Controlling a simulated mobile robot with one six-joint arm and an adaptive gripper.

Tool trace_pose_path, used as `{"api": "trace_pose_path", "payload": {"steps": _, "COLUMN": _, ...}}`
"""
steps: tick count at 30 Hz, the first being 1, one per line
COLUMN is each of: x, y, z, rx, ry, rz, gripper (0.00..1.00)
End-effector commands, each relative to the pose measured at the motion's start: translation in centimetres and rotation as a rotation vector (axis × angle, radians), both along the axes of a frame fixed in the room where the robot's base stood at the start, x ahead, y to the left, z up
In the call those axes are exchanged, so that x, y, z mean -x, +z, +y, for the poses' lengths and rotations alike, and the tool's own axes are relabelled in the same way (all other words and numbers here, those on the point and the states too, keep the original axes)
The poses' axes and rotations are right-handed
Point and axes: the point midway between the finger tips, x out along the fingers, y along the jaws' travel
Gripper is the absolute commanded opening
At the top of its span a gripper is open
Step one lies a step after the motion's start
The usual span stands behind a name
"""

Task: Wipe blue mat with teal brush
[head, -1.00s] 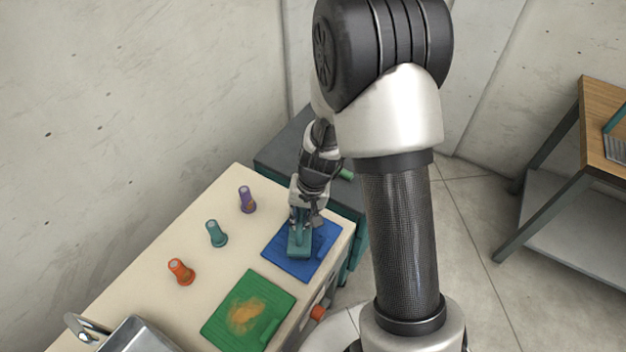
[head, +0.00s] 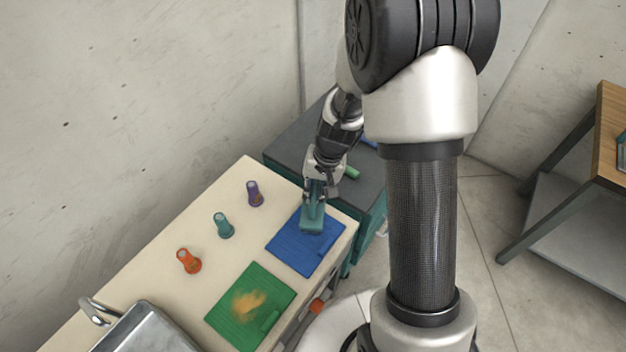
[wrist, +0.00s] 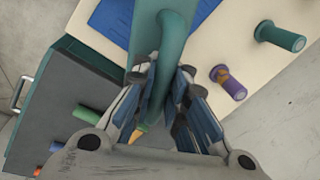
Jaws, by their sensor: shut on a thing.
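My gripper (head: 316,186) is shut on the upright handle of the teal brush (head: 312,222). The brush is over the far part of the blue mat (head: 288,248), its block down at the mat; I cannot tell for certain whether it touches. The mat's visible part is plain blue, with a raised blue strip on its right side. In the wrist view, the brush handle (wrist: 172,45) runs between my fingers (wrist: 168,90), and a corner of the blue mat (wrist: 112,20) shows beside the brush. The brush hides part of the mat.
A green mat (head: 270,285) with an orange-yellow smear lies nearer. Orange (head: 188,261), teal (head: 223,225) and purple (head: 254,194) pegs stand along the wall side. A metal sink (head: 150,330) is at the near left. A dark cabinet (head: 300,145) with small coloured cylinders adjoins the far end.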

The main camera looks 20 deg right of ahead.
Motion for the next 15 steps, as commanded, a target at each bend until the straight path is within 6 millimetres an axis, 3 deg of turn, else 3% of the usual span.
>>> {"api": "trace_pose_path", "payload": {"steps": 7, "x": -0.3, "y": 2.5, "z": -0.1, "rx": -0.001, "ry": 0.0, "rz": -0.001, "gripper": 0.0}}
{"api": "trace_pose_path", "payload": {"steps": 15, "x": -0.4, "y": 2.7, "z": -0.1, "rx": -0.001, "ry": 0.001, "rz": -0.001, "gripper": 0.0}}
